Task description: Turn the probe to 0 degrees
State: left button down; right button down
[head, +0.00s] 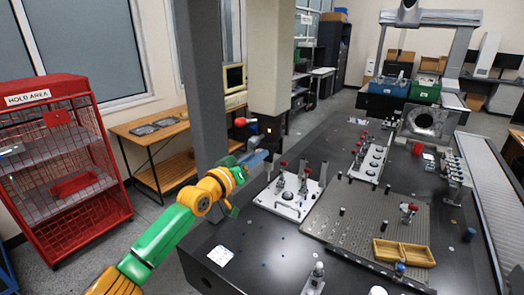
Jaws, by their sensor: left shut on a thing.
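My left arm, green and orange, reaches in from the lower left. The fingertips are small here, so the exact grip is hard to see. My right gripper is not in view.
A black table holds a white fixture plate (290,207) with red-knobbed clamps, a perforated plate (350,222), and a yellow tray (403,252). A grey pillar (203,80) stands left of the column. A red rack (62,230) and a wooden bench (150,130) are at left.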

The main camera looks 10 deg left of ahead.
pick_arm(q)
jog(key=c, duration=0.7)
grip_release()
jog(key=shift+c, duration=0.2)
jog(key=v, duration=0.7)
